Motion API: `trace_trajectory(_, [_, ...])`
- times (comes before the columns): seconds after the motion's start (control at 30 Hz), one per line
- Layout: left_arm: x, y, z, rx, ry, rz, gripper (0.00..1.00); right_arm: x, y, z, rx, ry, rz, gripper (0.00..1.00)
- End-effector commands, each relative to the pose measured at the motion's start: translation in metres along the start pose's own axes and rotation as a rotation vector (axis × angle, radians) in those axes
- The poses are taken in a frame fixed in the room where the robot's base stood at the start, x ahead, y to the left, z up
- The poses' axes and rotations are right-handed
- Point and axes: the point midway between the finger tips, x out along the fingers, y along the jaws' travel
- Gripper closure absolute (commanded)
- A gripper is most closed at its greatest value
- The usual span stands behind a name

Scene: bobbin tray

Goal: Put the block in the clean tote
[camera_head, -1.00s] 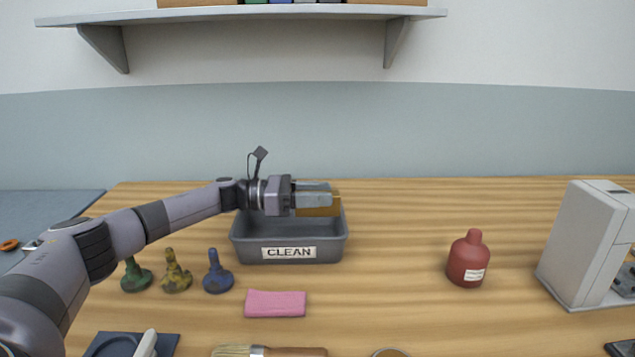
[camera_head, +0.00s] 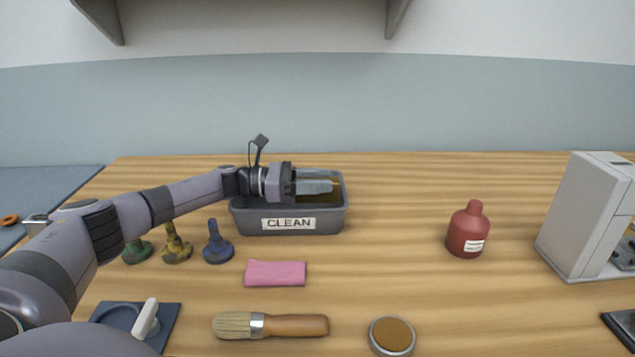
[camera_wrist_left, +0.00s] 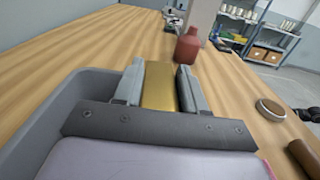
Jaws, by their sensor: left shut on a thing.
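The clean tote (camera_head: 330,219) is a grey open bin with a white "CLEAN" label, standing at the back middle of the table. My left gripper (camera_head: 328,184) reaches over it from the left, with its fingers within the tote's opening. It is shut on the block, a yellow-brown piece that shows clearly between the fingers in the left wrist view (camera_wrist_left: 160,88). In the head view the fingers hide most of the block. Whether the block touches the tote's floor cannot be told. My right gripper is not in view.
A pink cloth (camera_head: 275,273), a brush (camera_head: 285,325) and a round tin (camera_head: 392,337) lie in front of the tote. Several stamp-like knobs, one blue (camera_head: 217,245), stand left. A red bottle (camera_head: 467,230) and a white machine (camera_head: 590,215) are right. The table between tote and bottle is clear.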

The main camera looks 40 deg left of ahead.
Motion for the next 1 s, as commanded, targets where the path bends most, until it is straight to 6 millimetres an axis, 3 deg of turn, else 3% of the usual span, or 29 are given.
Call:
trace_trajectory(0.33, [0.0, 0.0, -0.003, -0.002, -0.005, -0.001, 1.0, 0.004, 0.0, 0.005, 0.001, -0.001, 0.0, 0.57])
trace_trajectory(0.37, [0.0, -0.001, -0.01, -0.007, 0.008, -0.001, 0.56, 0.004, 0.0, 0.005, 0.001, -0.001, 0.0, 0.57])
trace_trajectory(0.43, [0.0, -0.002, -0.011, -0.008, 0.009, -0.002, 0.34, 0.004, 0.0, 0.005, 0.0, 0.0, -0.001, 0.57])
trace_trajectory(0.77, [0.0, -0.002, -0.011, -0.01, 0.011, -0.003, 0.34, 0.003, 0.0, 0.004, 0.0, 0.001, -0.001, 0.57])
trace_trajectory(1.0, [0.001, -0.002, 0.005, -0.01, 0.01, -0.003, 0.34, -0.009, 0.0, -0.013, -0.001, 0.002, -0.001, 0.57])
